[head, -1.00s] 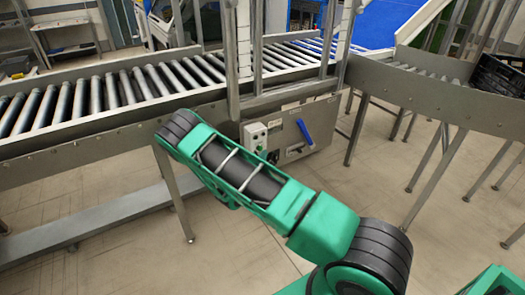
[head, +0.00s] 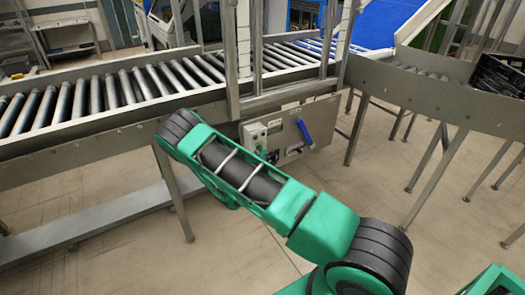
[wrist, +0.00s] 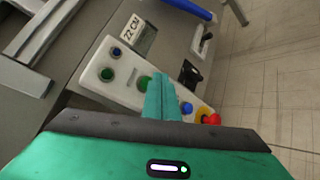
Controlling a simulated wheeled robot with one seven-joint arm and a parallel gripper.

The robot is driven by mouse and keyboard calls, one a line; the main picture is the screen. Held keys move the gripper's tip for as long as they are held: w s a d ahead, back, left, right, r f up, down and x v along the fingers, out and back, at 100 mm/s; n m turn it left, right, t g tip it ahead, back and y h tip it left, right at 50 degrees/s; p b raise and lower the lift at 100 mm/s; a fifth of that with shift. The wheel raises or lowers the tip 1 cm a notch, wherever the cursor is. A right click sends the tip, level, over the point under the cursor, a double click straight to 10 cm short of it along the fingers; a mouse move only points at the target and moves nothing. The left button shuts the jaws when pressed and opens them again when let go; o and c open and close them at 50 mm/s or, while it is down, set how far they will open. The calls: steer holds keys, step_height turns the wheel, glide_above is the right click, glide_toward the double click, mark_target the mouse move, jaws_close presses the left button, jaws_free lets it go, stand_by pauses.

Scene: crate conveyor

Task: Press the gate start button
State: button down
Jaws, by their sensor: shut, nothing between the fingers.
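A white control box (wrist: 128,77) fills the middle of the wrist view, tilted in the picture. It carries a green button (wrist: 107,74), a second green button (wrist: 144,82), a dark blue button (wrist: 116,51), a yellow button (wrist: 203,111) and a red knob (wrist: 213,119). No label names the gate start button legibly. My gripper (wrist: 161,77) is shut and empty, its teal fingers over the box, with the tips beside the second green button and partly covering it. I cannot tell if they touch. The box also shows in the head view (head: 254,134), where my arm hides most of the gripper.
A blue handle (head: 304,132) and black fitting (wrist: 190,75) sit on the grey cabinet (head: 320,117) beside the box. The roller conveyor (head: 110,93) runs above, with a post (head: 231,60) in front. A black crate (head: 500,75) stands at right. Floor is clear around my arm.

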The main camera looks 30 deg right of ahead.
steer(key=shift+w, duration=0.15)
steer(key=shift+w, duration=0.25)
